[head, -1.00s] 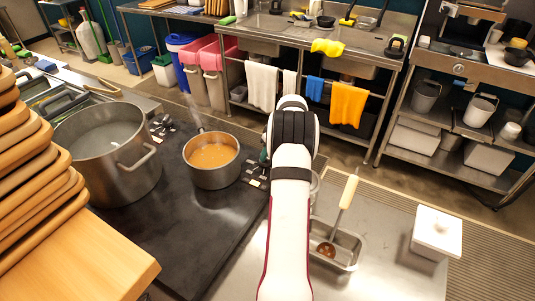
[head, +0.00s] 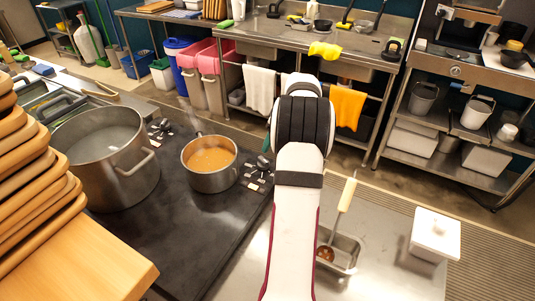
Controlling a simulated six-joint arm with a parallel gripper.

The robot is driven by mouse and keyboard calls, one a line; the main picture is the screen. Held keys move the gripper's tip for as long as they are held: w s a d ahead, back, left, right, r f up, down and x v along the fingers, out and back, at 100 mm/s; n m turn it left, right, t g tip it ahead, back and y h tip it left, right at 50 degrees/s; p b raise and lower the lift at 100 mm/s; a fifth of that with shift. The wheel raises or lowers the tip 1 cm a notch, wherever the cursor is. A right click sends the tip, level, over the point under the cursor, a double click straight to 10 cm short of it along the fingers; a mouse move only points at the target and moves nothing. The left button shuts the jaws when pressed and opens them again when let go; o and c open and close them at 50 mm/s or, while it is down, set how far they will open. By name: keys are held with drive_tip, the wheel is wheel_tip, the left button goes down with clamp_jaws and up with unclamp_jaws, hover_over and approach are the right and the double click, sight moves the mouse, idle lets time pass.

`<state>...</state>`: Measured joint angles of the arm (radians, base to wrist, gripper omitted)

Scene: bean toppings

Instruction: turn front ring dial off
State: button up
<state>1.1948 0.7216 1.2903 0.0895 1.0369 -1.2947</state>
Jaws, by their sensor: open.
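The black stove (head: 165,235) carries two dark dials on small marked plates. One dial (head: 258,170) is just right of the saucepan (head: 212,182), close to my arm. The other dial (head: 161,128) is behind and between the two pots. The picture does not show which one belongs to the front ring, and their settings are too small to read. My white arm with black bands reaches forward over the right edge of the stove. My gripper is hidden behind the arm.
The saucepan holds orange-brown beans, its handle pointing away. A large steel pot (head: 108,178) stands left of it. Stacked wooden trays (head: 30,190) fill the left edge. A steel tub (head: 345,252) with a ladle (head: 346,197) and a white lidded box (head: 435,233) stand right of my arm.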

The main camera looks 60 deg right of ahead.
drive_tip(key=v, duration=0.6)
drive_tip(key=shift+s+r, duration=0.2)
drive_tip(key=shift+r, duration=0.1)
drive_tip(key=shift+a, duration=0.1)
drive_tip(key=w+a+r+m+g+y, duration=0.1)
drive_tip(key=w+a+r+m, duration=0.15)
drive_tip(key=a, duration=1.25)
drive_tip(key=w+a+r+m+g+y, duration=0.1)
drive_tip(key=a+m, duration=0.2)
drive_tip(key=a, duration=1.2)
drive_tip(key=s+a+f+n+g, duration=0.1)
drive_tip(key=s+a+f+n, duration=0.1)
drive_tip(key=s+a, duration=0.5)
drive_tip(key=s+a+f+n+g+y, duration=0.1)
drive_tip(key=s+a, duration=0.6)
drive_tip(key=a, duration=0.7)
drive_tip(key=shift+f+n, duration=0.65)
drive_tip(key=shift+f, duration=0.05)
drive_tip(key=shift+s, duration=0.1)
